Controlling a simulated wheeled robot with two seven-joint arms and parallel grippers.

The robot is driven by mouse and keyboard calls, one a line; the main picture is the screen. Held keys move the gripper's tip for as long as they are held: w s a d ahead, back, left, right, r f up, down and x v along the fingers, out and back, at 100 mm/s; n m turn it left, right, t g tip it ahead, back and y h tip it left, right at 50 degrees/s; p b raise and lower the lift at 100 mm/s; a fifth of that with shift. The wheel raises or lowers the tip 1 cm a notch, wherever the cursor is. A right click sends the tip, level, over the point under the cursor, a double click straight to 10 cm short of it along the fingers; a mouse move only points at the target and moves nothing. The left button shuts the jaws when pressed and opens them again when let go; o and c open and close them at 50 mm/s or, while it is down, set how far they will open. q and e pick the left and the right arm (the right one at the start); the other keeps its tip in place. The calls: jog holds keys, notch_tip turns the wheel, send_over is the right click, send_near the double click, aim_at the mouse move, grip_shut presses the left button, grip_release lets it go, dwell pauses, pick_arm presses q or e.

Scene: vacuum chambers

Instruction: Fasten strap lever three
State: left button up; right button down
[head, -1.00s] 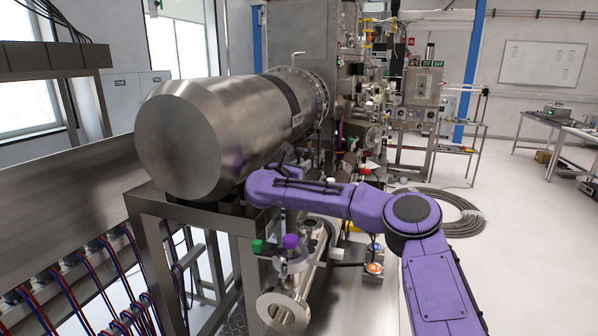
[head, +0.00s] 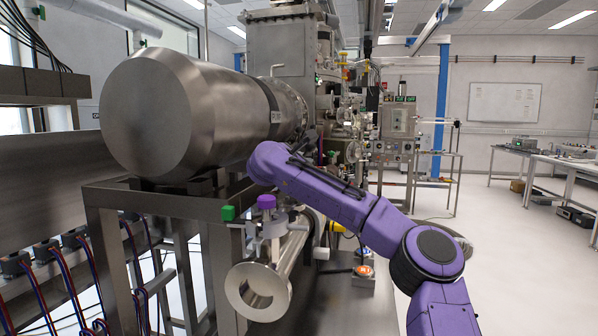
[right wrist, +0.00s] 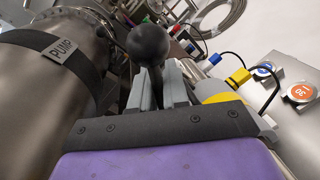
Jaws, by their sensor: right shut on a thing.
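A dark strap (head: 277,110) circles the big steel cylinder (head: 205,110) near its far end. In the right wrist view a dark strap (right wrist: 50,50) with a PUMP label lies around a steel cylinder. A lever with a black ball knob (right wrist: 148,44) stands beside the cylinder. My right gripper (right wrist: 152,88) is shut on the lever just below its knob. The lever's lower part is hidden behind the fingers and the gripper's dark front edge. In the head view my purple right arm hides the gripper and the lever. No lever number is readable. My left gripper is not in view.
A steel frame (head: 185,205) stands under the cylinder. An orange-topped block (head: 363,272) sits below my arm. Open floor lies to the right.

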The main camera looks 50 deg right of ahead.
jog(key=shift+f, duration=0.1)
dwell(0.3)
jog(key=c, duration=1.2)
grip_release()
jog(key=s+a+r+b, duration=0.5)
jog(key=s+a+r, duration=0.4)
jog(key=r, duration=0.4)
jog(key=shift+s+a, duration=0.3)
jog(key=shift+a, duration=0.3)
